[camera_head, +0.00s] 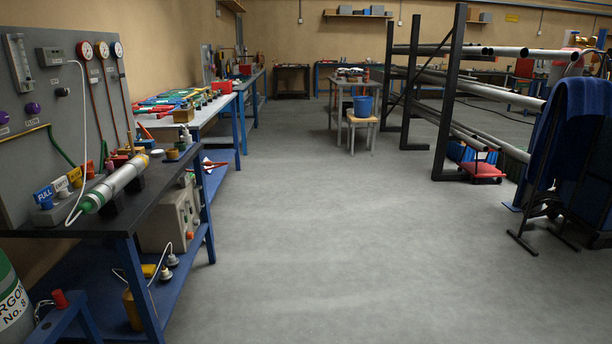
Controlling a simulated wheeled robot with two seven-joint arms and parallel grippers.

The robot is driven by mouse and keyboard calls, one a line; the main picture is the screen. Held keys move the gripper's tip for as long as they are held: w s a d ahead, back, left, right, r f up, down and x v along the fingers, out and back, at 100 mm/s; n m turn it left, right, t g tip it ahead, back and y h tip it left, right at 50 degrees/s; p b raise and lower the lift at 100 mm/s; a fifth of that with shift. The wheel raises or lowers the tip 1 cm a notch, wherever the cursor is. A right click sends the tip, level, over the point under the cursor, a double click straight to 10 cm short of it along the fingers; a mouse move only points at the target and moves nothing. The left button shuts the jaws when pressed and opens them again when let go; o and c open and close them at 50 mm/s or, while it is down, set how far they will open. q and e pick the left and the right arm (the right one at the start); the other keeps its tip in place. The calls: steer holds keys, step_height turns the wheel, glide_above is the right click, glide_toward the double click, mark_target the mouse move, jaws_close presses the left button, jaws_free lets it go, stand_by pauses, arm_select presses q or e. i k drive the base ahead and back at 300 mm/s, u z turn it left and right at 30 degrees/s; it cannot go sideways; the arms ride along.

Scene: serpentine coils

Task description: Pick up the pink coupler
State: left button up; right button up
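I cannot make out a pink coupler in the head view. Small fittings too small to tell apart lie on the dark near bench (163,179) at the left, close to a red upright piece (90,170). More small coloured parts lie on the blue-legged bench (203,117) behind it. Neither of my grippers is in view.
The grey floor (330,240) is clear in the middle. A black pipe rack (450,95) and a blue-draped stand (570,140) are at the right. A stool holds a blue bucket (362,106).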

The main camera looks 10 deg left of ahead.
mark_target(109, 166)
steer(key=z, duration=0.25)
steer(key=i, duration=2.5)
steer(key=u, duration=0.5)
steer(key=i, duration=1.85)
steer(key=u, duration=1.25)
